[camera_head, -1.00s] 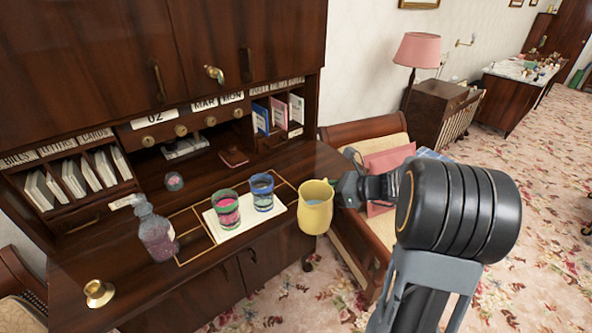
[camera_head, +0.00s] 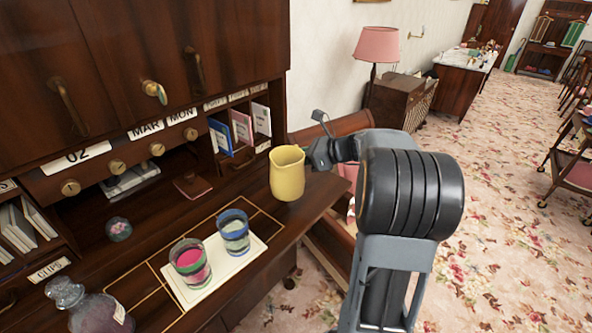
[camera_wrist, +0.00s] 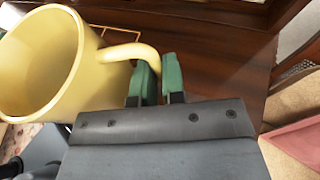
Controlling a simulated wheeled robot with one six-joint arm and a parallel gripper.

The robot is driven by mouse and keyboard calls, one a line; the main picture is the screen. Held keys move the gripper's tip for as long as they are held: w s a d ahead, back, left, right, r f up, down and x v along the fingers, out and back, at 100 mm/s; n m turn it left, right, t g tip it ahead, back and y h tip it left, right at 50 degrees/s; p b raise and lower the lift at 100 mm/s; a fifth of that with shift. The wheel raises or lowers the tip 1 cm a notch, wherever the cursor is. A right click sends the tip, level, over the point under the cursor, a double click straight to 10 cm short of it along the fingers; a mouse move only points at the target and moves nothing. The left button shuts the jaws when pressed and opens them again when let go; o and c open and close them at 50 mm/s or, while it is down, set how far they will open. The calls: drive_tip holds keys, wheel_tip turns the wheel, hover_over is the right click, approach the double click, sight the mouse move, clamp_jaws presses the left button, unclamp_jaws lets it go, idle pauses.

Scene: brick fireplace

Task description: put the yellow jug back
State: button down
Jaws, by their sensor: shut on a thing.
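The yellow jug (camera_head: 288,175) is upright at the right end of the dark wooden desk (camera_head: 318,196). I cannot tell whether its base touches the desktop. My gripper (camera_head: 318,155) comes in from the right side of the jug. In the wrist view the jug (camera_wrist: 40,65) fills the upper left, and its handle runs to the green finger pads of my gripper (camera_wrist: 148,80). The pads are shut on the handle's end. The inside of the jug is mostly hidden in the head view.
Two striped glasses (camera_head: 190,264) (camera_head: 233,232) stand on a white tray (camera_head: 253,254) left of the jug. A glass bottle (camera_head: 95,308) is at the lower left. Card cubbies (camera_head: 240,128) rise behind. Gold lines mark the desktop. A lamp (camera_head: 378,48) stands beyond.

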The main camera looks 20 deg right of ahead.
drive_tip(key=w+f, duration=0.2)
drive_tip(key=f, duration=0.1)
drive_tip(key=w+f, duration=0.1)
drive_tip(key=shift+w+d+f+p, duration=0.15)
drive_tip(key=shift+d+p, duration=0.15)
drive_tip(key=shift+d, duration=0.1)
drive_tip(key=shift+w+f+p, duration=0.1)
drive_tip(key=shift+f+p, duration=0.25)
drive_tip(key=shift+f, duration=1.3)
drive_tip(key=shift+f, duration=0.2)
drive_tip(key=c, duration=1.2)
unclamp_jaws()
